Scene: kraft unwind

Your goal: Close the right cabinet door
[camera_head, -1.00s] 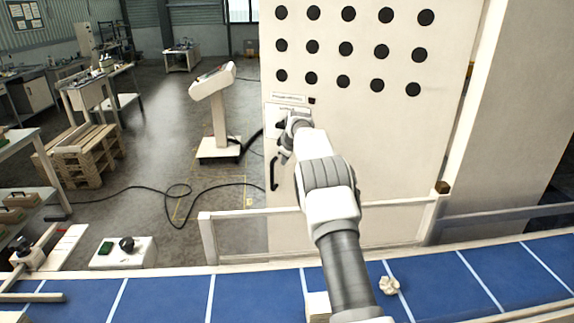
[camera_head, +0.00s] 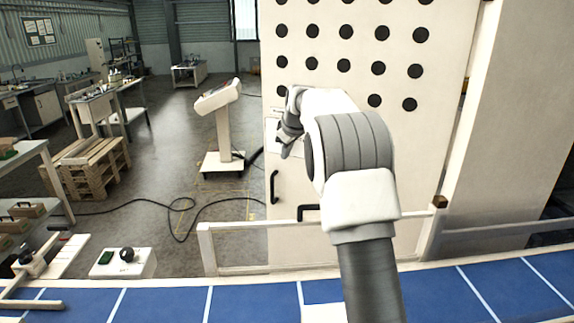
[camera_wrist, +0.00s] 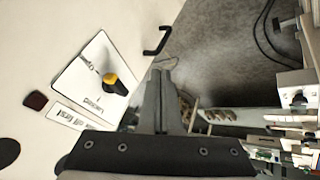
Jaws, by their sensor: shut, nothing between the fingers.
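A tall white cabinet front (camera_head: 430,125) with rows of black holes stands beyond the conveyor. A black handle (camera_head: 273,187) is low near its left edge. A second black bar (camera_head: 308,212) shows lower down beside my arm. I cannot tell which panel is the right door or how far it stands open. My gripper (camera_head: 284,150) is at the cabinet's left edge, above the handle. In the wrist view my gripper (camera_wrist: 161,72) is shut and empty, apart from a black handle (camera_wrist: 157,40). A labelled plate (camera_wrist: 93,78) with a yellow-black knob (camera_wrist: 116,84) is beside the fingers.
A blue conveyor (camera_head: 250,304) with a white rail (camera_head: 260,224) runs across the front. A white pedestal console (camera_head: 222,125) stands left of the cabinet, with a black cable on the floor. Open grey floor (camera_head: 160,140) lies to the left.

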